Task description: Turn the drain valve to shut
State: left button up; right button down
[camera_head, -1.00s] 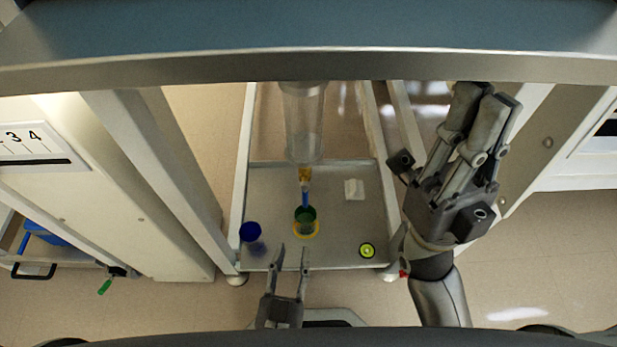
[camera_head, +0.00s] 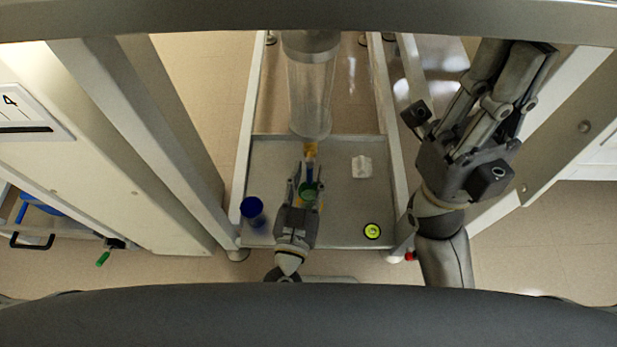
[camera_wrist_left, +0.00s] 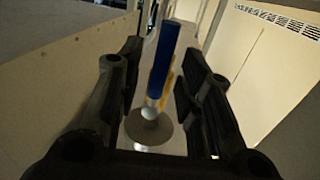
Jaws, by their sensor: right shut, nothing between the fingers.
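The drain valve shows as a yellow body (camera_head: 311,149) with a blue lever (camera_head: 310,166) under a clear cylinder (camera_head: 311,90). In the left wrist view the blue lever (camera_wrist_left: 162,60) stands between the fingers, with part of the yellow body (camera_wrist_left: 171,78) behind it. My left gripper (camera_head: 306,182) is open, its fingers on either side of the lever; firm contact cannot be seen. The fingers also show in the left wrist view (camera_wrist_left: 160,95). My right gripper (camera_head: 520,50) is shut and empty, off to the right of the frame around the shelf.
A green cup (camera_head: 309,190) stands on the grey shelf (camera_head: 345,205), partly hidden by my left gripper. A blue cup (camera_head: 252,208) is to its left. A white piece (camera_head: 361,166) and a yellow-green disc (camera_head: 372,231) lie at right. White posts (camera_head: 135,130) flank the space.

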pick_arm(q)
jog(key=shift+w, duration=0.1)
grip_shut()
dwell(0.6)
